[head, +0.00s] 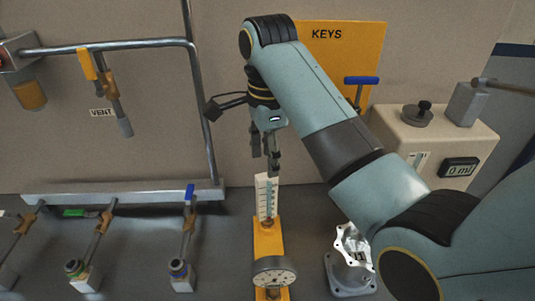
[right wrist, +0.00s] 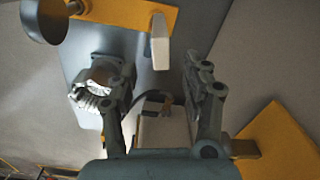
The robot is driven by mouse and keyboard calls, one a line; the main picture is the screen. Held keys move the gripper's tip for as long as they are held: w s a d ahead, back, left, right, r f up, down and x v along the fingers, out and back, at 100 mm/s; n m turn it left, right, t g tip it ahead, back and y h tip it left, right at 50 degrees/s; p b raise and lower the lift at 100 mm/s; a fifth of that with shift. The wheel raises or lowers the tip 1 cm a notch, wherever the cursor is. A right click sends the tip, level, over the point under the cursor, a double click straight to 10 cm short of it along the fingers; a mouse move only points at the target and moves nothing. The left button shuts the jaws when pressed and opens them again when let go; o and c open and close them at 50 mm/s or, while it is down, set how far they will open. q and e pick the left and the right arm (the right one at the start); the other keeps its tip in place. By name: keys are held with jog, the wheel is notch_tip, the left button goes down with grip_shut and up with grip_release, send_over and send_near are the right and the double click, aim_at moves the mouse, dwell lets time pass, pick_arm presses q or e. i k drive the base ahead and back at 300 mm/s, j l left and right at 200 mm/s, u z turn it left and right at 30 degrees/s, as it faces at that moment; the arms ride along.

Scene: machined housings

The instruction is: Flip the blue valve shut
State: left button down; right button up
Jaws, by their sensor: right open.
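The blue valve lever (head: 190,193) stands upright on a pipe branch with a brass-coloured body, at the lower left of centre in the head view. The pipe runs down to a fitting (head: 180,270). My right gripper (head: 265,165) is open and empty. It points down to the right of the lever and higher in the picture, apart from it, over a white scale plate (head: 266,195). In the right wrist view, the open fingers (right wrist: 158,95) have nothing between them that they touch. The blue lever does not show in that view. My left gripper is out of view.
A dial gauge (head: 274,272) sits on a yellow base below my right gripper. A metal housing (head: 351,262) stands right of it. A blue T-handle (head: 361,80) is before the yellow KEYS panel (head: 325,32). A beige box (head: 410,140) stands right. Pipes (head: 120,45) cross the left wall.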

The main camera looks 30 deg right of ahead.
aim_at(189, 194)
jog(key=k, duration=1)
